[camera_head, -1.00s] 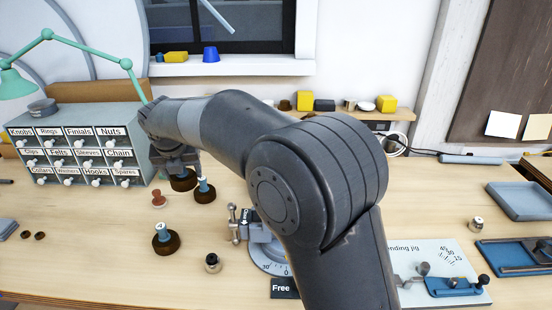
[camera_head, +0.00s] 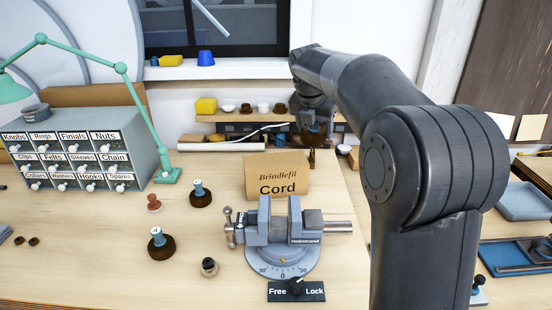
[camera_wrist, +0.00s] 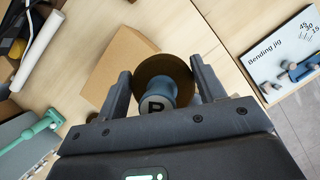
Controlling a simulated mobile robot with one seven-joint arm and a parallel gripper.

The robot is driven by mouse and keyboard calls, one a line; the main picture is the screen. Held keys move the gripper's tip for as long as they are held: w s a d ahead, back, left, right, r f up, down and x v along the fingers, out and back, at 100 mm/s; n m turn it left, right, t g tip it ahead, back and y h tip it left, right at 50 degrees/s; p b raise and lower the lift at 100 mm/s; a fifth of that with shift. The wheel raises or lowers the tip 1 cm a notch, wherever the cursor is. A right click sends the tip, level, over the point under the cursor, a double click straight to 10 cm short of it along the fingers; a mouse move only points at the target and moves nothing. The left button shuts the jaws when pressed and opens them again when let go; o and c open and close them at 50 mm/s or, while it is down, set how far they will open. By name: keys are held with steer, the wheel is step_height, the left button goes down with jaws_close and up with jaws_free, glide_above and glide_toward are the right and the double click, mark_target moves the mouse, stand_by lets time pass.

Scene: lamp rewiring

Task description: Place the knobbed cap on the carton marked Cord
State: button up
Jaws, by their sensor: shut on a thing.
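The carton marked Cord (camera_head: 277,177) stands behind the vise in the head view. Its plain tan side also shows in the wrist view (camera_wrist: 118,62). My gripper (camera_wrist: 160,70) is shut on a knobbed cap (camera_wrist: 166,68), a brown disc with a blue-grey knob bearing a partly hidden letter. In the head view my gripper (camera_head: 311,122) is up and to the right of the carton, with the brown disc below its fingers. The cap looks apart from the carton. The height between them is hard to judge.
Two similar knobbed pieces (camera_head: 200,195) (camera_head: 160,244) stand on the bench left of the vise (camera_head: 283,235). A drawer cabinet (camera_head: 80,150) and green lamp (camera_head: 165,176) are at the left. A low shelf (camera_head: 225,117) with small objects is behind the carton.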

glide_above(279, 162)
steer(key=s, duration=0.1)
steer(key=f, duration=0.6)
steer(key=shift+s+a+f, duration=0.1)
steer(key=shift+a+f, duration=0.1)
steer(key=shift+a, duration=0.1)
steer(key=shift+f, duration=2.05)
steer(key=o, duration=1)
steer(key=shift+f, duration=0.15)
steer(key=shift+o, duration=0.2)
